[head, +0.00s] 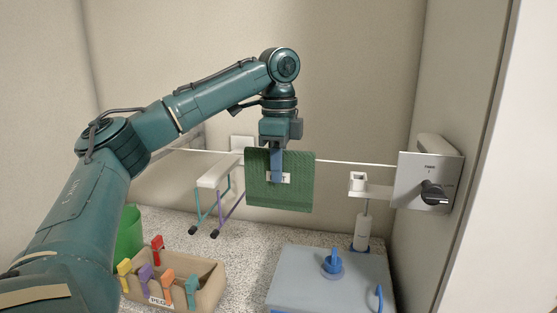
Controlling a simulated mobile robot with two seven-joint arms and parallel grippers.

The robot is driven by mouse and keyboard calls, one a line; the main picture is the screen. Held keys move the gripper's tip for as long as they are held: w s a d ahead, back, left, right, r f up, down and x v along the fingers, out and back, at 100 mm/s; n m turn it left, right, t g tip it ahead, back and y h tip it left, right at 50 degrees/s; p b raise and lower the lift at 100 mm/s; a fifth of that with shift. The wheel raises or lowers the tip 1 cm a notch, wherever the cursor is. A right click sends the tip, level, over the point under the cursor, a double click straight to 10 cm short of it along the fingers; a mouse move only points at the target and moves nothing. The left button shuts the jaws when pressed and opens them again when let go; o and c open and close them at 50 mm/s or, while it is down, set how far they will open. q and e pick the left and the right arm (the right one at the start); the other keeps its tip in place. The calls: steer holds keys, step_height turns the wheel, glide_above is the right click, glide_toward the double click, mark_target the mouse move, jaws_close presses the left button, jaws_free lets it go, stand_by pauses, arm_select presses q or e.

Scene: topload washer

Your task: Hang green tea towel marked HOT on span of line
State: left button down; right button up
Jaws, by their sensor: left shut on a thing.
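The green tea towel (296,195) hangs nearly flat and upright below my left gripper (277,178). Its white label shows only a final "T"; a blue finger covers the rest. My left gripper points down and is shut on the towel near its upper middle. The white line (352,162) runs across the alcove to the plate at the right. The towel covers the middle of the line, with its top edge slightly above the line's height. I cannot tell whether the towel is over the line or just in front of it. My right gripper is out of view.
A peg box (205,290) with several coloured pegs stands at lower left, beside a green bin (129,235). A blue-grey washer lid (300,275) with a blue knob is at lower right.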

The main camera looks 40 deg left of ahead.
arm_select(q)
steer(key=shift+f, duration=0.15)
steer(key=c, duration=1.2)
jaws_free()
